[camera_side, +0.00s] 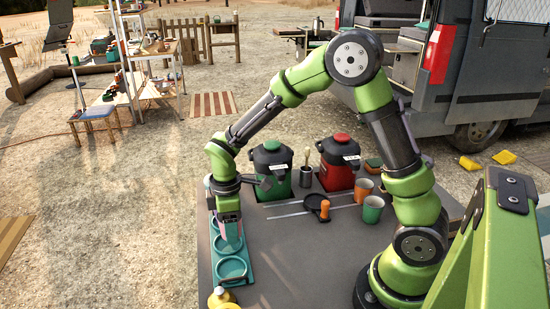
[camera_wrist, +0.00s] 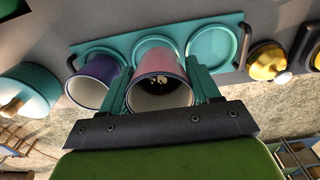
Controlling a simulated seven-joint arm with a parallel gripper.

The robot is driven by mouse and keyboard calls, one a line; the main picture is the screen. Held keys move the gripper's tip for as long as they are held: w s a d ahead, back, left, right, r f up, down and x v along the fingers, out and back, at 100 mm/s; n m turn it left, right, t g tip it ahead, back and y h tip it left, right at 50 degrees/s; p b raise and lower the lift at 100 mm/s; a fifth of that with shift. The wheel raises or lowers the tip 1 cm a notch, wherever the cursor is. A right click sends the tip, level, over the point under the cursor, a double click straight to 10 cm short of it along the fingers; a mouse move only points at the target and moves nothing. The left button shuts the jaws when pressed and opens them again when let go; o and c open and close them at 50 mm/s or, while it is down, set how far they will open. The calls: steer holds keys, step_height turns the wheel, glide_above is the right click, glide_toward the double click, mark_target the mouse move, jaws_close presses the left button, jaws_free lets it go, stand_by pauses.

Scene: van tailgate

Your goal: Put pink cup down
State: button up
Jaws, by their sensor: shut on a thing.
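The pink cup (camera_wrist: 163,62) is between the two teal fingers of my gripper (camera_wrist: 160,88) in the wrist view. My gripper is shut on it. Its white inside shows several dark specks. The cup is over or at the middle ring of a teal tray (camera_wrist: 190,27) with round recesses. I cannot tell whether its base touches the tray. A dark blue-purple cup (camera_wrist: 101,70) stands in the neighbouring recess. The other end recess is empty.
A yellow object (camera_wrist: 270,62) is beyond the tray's handle. A teal round container (camera_wrist: 35,85) is at the other side.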

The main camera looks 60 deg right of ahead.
steer(key=shift+w, duration=0.55)
steer(key=shift+w+f, duration=0.15)
steer(key=shift+f, duration=1.7)
steer(key=shift+f, duration=0.15)
steer(key=o, duration=0.9)
